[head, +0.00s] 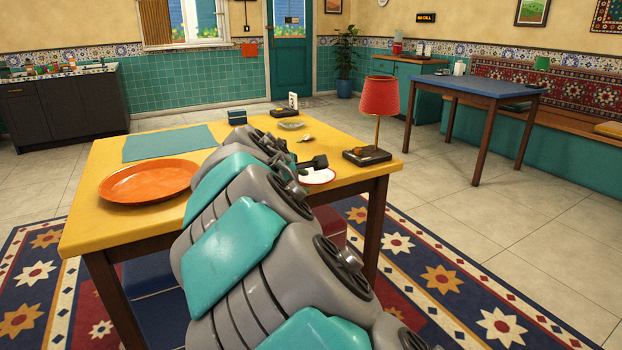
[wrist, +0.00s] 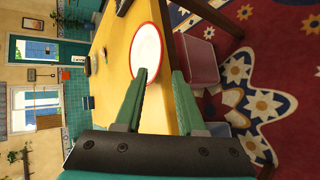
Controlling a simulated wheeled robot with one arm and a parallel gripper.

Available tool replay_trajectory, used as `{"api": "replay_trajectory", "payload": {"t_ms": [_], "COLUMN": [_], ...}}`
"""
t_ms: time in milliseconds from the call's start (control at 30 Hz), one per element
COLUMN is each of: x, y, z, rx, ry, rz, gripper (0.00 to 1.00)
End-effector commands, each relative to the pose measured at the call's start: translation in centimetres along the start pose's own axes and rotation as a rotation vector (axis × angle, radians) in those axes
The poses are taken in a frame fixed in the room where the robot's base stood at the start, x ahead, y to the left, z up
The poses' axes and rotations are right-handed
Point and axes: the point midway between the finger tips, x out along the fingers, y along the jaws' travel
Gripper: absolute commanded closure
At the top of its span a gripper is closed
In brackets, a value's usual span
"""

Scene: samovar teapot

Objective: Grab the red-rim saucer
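The red-rim saucer (head: 318,177) is white with a red edge and lies near the right edge of the yellow table (head: 97,228). My arm partly hides it in the head view. In the wrist view the saucer (wrist: 147,48) is just beyond my gripper (wrist: 160,72). My gripper is open, with its two green fingers apart and nothing held. The left fingertip overlaps the saucer's near rim in that view, and the right fingertip is outside the rim over the table edge. I cannot tell whether either finger touches it.
A red-shaded lamp (head: 379,97) stands just right of the saucer on a dark base. A large orange plate (head: 148,181), a teal mat (head: 168,144), a blue box (head: 237,117) and a small dish (head: 291,125) are also on the table. A blue table (head: 478,86) stands apart at right.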

Motion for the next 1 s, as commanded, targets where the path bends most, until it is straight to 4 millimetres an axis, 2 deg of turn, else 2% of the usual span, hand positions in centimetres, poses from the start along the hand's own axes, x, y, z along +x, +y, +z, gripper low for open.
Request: {"api": "replay_trajectory", "payload": {"t_ms": [167, 433, 700, 1000], "x": [1.4, 5.0, 5.4, 5.4], "y": [0.1, 0.2, 0.2, 0.1], "z": [0.2, 0.6, 0.6, 0.6], "rx": [-0.001, -0.003, -0.002, -0.002], "ry": [0.0, -0.001, 0.001, 0.001], "rz": [0.001, 0.002, 0.004, 0.004], "gripper": [0.61, 0.61, 0.62, 0.96]}}
